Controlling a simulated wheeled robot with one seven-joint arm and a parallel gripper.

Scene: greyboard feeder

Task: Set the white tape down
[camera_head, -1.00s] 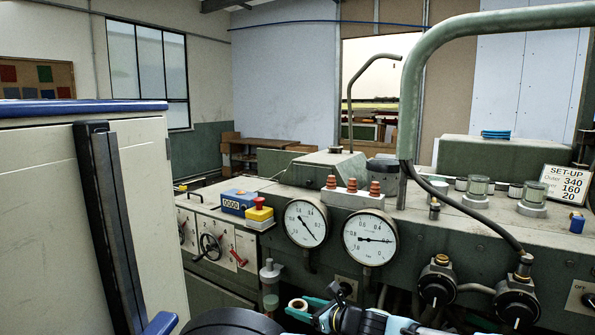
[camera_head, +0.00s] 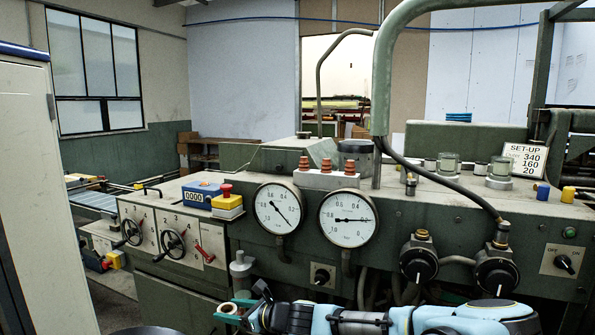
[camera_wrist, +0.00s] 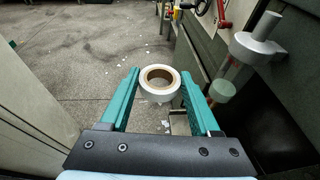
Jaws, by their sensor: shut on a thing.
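The white tape (camera_wrist: 158,95) is a roll with a brown inner core. In the wrist view it sits between the two green fingertips of my gripper (camera_wrist: 160,78), which is shut on it. In the head view the tape (camera_head: 229,314) and my gripper (camera_head: 236,312) are at the bottom, left of centre, in front of the machine. The tape is held in the air, with grey floor visible beyond it in the wrist view.
The green machine (camera_head: 330,265) spans the view, with gauges, knobs and levers on its front. Its grey top (camera_head: 395,190) carries jars, a set-up sign (camera_head: 520,160) and a curved pipe. A pale cabinet (camera_head: 35,200) stands at the left. Open floor (camera_wrist: 80,60) lies beside the machine.

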